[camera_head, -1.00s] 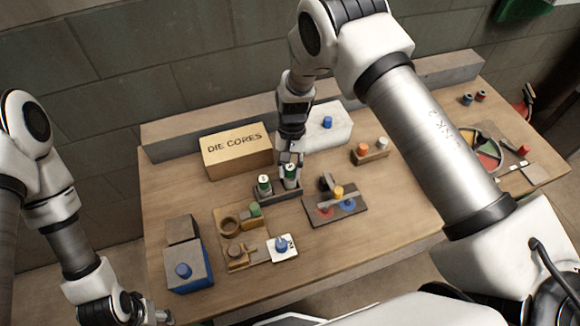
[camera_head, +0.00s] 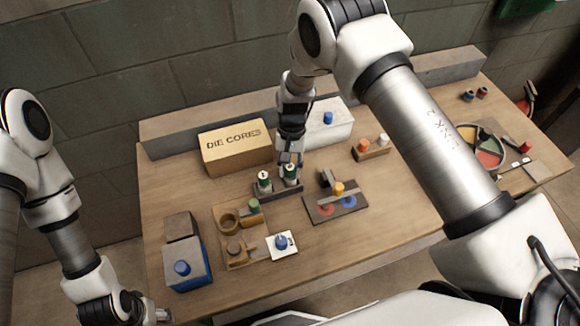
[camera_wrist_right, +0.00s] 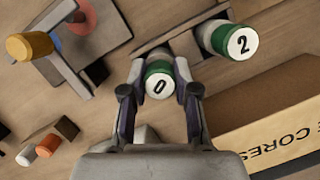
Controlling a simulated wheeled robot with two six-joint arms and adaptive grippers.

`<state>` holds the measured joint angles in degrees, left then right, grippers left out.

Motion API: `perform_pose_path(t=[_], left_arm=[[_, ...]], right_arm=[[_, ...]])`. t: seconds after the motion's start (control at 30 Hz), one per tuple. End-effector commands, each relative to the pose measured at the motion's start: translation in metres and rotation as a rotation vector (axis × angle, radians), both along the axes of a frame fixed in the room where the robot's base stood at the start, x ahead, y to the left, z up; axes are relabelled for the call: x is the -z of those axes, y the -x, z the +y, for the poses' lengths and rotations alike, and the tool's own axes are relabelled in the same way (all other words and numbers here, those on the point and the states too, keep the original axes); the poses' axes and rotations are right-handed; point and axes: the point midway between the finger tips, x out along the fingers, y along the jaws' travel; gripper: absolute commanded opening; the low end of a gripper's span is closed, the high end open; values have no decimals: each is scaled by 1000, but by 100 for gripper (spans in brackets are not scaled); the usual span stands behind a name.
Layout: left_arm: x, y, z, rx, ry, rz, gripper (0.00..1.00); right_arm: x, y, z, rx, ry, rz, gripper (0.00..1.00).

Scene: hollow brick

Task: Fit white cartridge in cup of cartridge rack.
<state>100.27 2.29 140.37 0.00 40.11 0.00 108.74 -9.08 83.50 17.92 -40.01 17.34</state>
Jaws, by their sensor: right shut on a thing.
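The white cartridge (camera_head: 290,173) has a green band and a white top marked 0, seen in the right wrist view (camera_wrist_right: 158,84). My right gripper (camera_head: 290,162) is shut on it from above, with one finger on each side. It stands upright at the right end of the dark cartridge rack (camera_head: 282,193); its lower end is hidden, so I cannot tell how deep it sits in the cup. A similar cartridge marked 2 (camera_wrist_right: 239,42) stands at the rack's other end (camera_head: 264,180). My left gripper (camera_head: 155,315) is low at the left; its jaws are too small to read.
The DIE CORES box (camera_head: 237,150) is behind the rack on the left, and a pale block with a blue knob (camera_head: 328,118) behind on the right. An orange-and-white peg holder (camera_head: 372,153) stands right.

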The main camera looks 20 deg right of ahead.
Motion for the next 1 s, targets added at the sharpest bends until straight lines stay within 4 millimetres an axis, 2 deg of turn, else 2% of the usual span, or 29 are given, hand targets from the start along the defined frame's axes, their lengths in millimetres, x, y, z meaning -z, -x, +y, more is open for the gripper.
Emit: perform_pose_path(t=[0.03,0.07,0.13,0.43,0.57,0.67,0.9,1.0], left_arm=[[1,0,0,0,0,0,58],[1,0,0,0,0,0,58],[1,0,0,0,0,0,58],[1,0,0,0,0,0,58],[1,0,0,0,0,0,58],[0,0,0,0,0,0,58],[1,0,0,0,0,0,58],[1,0,0,0,0,0,58]], right_arm=[[2,0,0,0,0,0,0],[1,0,0,0,0,0,33],[1,0,0,0,0,0,58],[1,0,0,0,0,0,59],[-9,-3,-1,0,0,-2,59],[-28,-8,-3,2,0,-4,59],[-87,-24,-10,1,-1,-4,59],[-104,-28,-12,1,-1,-3,59]])
